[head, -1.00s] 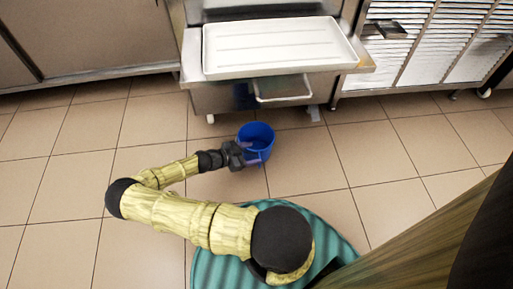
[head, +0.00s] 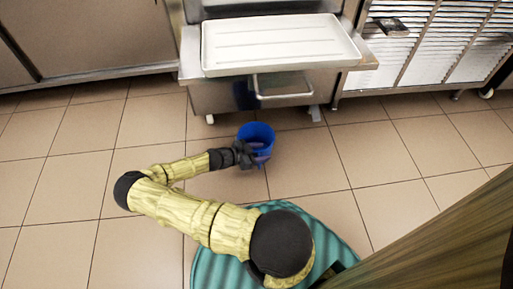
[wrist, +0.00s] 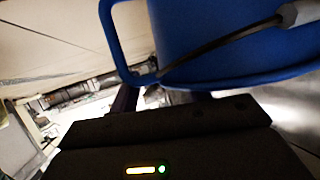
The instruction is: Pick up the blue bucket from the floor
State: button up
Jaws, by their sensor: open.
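The blue bucket (head: 256,132) stands on the tiled floor in front of the metal machine in the head view. My gripper (head: 262,158) is at the bucket's near side, with its fingers close against the wall and open. In the wrist view the bucket (wrist: 230,40) fills the upper right, and its blue side handle (wrist: 112,40) shows at the upper left, above my gripper (wrist: 165,98). A grey bar with a pale end lies across the bucket in the wrist view. The fingers are mostly hidden, so contact is unclear.
A metal machine (head: 222,97) with a white tray (head: 280,45) on top and a front handle (head: 284,96) stands just behind the bucket. Slatted racks (head: 460,45) stand at the right. Open tiled floor lies left and right of the bucket.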

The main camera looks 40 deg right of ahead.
jog(key=shift+f, duration=0.1)
grip_shut()
jog(key=shift+a+f, duration=0.1)
